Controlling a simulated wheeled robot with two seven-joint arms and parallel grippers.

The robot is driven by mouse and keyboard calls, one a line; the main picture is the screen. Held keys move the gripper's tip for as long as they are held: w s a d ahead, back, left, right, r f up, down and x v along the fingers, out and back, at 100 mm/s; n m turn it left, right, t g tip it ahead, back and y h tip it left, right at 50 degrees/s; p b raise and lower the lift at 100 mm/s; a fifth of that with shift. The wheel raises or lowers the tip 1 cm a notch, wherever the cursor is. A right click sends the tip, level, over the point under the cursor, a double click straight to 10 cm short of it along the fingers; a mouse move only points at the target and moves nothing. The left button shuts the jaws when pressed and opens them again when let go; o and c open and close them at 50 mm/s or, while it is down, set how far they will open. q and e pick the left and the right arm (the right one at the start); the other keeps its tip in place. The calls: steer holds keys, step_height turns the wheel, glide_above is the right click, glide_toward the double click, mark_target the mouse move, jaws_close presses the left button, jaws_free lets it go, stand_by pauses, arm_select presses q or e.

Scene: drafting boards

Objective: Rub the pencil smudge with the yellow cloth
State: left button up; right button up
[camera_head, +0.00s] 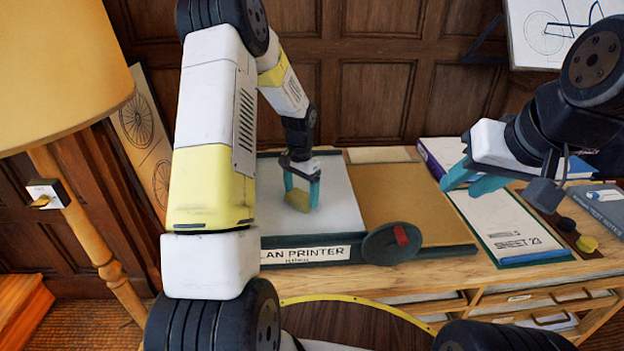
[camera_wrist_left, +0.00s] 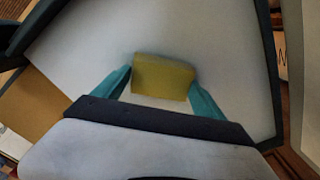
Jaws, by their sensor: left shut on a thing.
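The yellow cloth (camera_head: 299,202) is a small pad on the white bed of the plan printer (camera_head: 338,211). My left gripper (camera_head: 301,198) points down and is shut on it. In the left wrist view the cloth (camera_wrist_left: 164,76) sits between the two teal fingers, against or just above the white surface; I cannot tell whether it touches. I cannot clearly make out the pencil smudge; the cloth and fingers hide part of the bed. My right gripper (camera_head: 460,189) hangs above the right side of the desk, its teal fingers apart and nothing seen between them.
A tan board (camera_head: 408,195) and a dark wheel with a red grip (camera_head: 391,243) are right of the bed. A lamp (camera_head: 60,70) stands at left.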

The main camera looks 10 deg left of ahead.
mark_target(302, 204)
arm_select(q)
steer(key=shift+s+d+f, duration=0.1)
steer(key=shift+s+d, duration=0.15)
steer(key=shift+s, duration=0.65)
steer(key=shift+s+d, duration=0.25)
steer(key=shift+s, duration=0.6)
steer(key=shift+s+a, duration=0.2)
steer(key=shift+a, duration=0.55)
steer(key=shift+w+a+f, duration=0.1)
steer(key=shift+w+a, duration=0.15)
steer(key=shift+w, duration=0.6)
steer(key=shift+w+a+r, duration=0.1)
steer(key=shift+w+a, duration=0.15)
steer(key=shift+w, duration=0.55)
steer(key=shift+w+a+f, duration=0.1)
steer(key=shift+w+a, duration=0.15)
steer(key=shift+w, duration=0.6)
steer(key=shift+w+a+r, duration=0.1)
steer(key=shift+w+a, duration=0.2)
steer(key=shift+w, duration=0.8)
steer(key=shift+w+a+r, duration=0.1)
steer(key=shift+w+a, duration=0.2)
steer(key=shift+w, duration=0.8)
steer(key=shift+w+a+r, duration=0.1)
steer(key=shift+w+a, duration=0.2)
steer(key=shift+w, duration=0.8)
steer(key=shift+r, duration=2.95)
steer(key=shift+r, duration=0.1)
steer(key=shift+r, duration=1.4)
